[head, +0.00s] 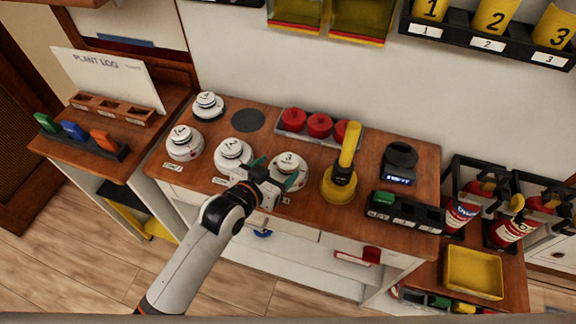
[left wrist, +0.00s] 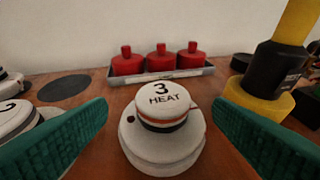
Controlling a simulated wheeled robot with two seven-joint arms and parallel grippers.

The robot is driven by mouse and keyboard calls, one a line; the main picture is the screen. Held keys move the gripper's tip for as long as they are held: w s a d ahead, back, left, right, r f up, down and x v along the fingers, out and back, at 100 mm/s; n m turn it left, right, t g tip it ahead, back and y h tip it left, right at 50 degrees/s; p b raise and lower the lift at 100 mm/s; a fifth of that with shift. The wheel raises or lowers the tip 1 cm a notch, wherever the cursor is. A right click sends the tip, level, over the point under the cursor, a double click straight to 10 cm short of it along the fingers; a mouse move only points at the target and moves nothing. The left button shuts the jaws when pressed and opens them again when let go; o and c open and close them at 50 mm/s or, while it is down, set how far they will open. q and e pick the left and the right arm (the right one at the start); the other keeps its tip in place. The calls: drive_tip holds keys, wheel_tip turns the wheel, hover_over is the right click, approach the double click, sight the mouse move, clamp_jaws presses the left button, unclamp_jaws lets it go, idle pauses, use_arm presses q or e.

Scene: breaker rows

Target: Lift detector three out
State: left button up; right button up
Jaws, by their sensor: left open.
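Detector three (head: 289,163) is a white round head marked "3 HEAT" seated on a white base (head: 291,181) on the wooden bench top. In the left wrist view, detector three (left wrist: 165,100) stands upright in the middle, over its base (left wrist: 163,150). My left gripper (head: 266,173) is at its front left in the head view. Its two green fingers (left wrist: 160,135) are open, one on each side of the detector, with gaps between. Nothing is held. My right gripper is not in view.
Other white detectors (head: 233,149) (head: 184,139) (head: 208,101) stand to the left, the nearest close to my fingers. A tray with three red items (head: 320,125) is behind. A yellow and black tool (head: 343,168) stands close on the right. A dark round pad (head: 248,120) lies bare.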

sight(286, 163)
use_arm(q)
drive_tip(key=shift+p+x, duration=0.65)
drive_tip(key=shift+x, duration=3)
drive_tip(key=shift+s+d, duration=0.1)
drive_tip(key=c, duration=1.1)
